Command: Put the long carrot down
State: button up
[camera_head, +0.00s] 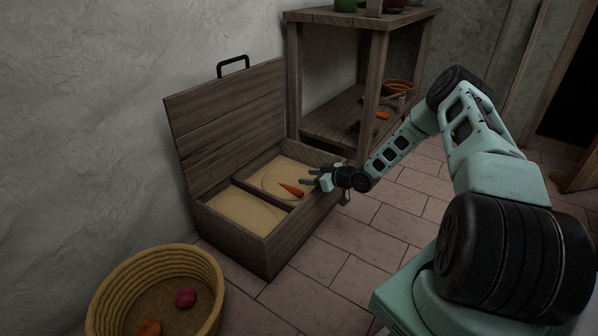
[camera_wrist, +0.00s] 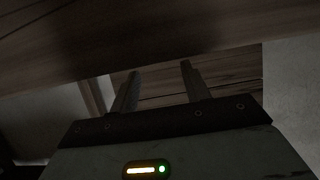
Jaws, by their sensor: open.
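A long orange carrot (camera_head: 291,190) lies in the right-hand, farther compartment of an open wooden chest (camera_head: 271,250), on or just above the sandy bottom; I cannot tell whether it rests fully. My gripper (camera_head: 308,178) is at the chest's right side, its fingers reaching over the compartment just right of the carrot. The fingers are apart and nothing shows between them. In the wrist view my gripper (camera_wrist: 160,70) faces dark wooden boards (camera_wrist: 200,35), and the carrot is not visible there.
The chest's lid (camera_head: 230,120) stands open against the wall. A wicker basket (camera_head: 150,262) with a red and an orange item stands at the front left. Tiled floor is free at the front.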

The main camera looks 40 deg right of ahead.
jog(key=p+v, duration=0.1)
jog(key=v, duration=0.2)
jog(key=shift+s+d+r, duration=0.15)
jog(key=shift+s+r, duration=0.25)
jog(key=shift+r, duration=0.05)
jog(key=w+a+r+n+g, duration=0.1)
jog(key=a+r+g, duration=0.3)
jog(key=a, duration=0.5)
jog(key=a+r+n+g, duration=0.1)
jog(key=a+r, duration=0.5)
jog(key=a, duration=0.2)
jog(key=s+a+r+n+g+h, duration=0.1)
jog(key=s+a+r+g, duration=0.1)
jog(key=s+a+r, duration=0.3)
jog(key=s+a+r+g+h, duration=0.1)
jog(key=s+a+r, duration=0.2)
jog(key=a, duration=0.5)
jog(key=s+a+r+g, duration=0.1)
jog(key=s+a+r, duration=0.2)
jog(key=s, duration=0.7)
jog(key=s+a+r+g+h, duration=0.1)
jog(key=s+a+r+g, duration=0.1)
jog(key=s, duration=0.7)
jog(key=s+a+r+g+h, duration=0.1)
jog(key=s+a+r, duration=0.2)
jog(key=s, duration=0.7)
notch_tip(320, 180, up, 2)
jog(key=shift+s+a+n+g, duration=0.3)
jog(key=shift+s, duration=0.05)
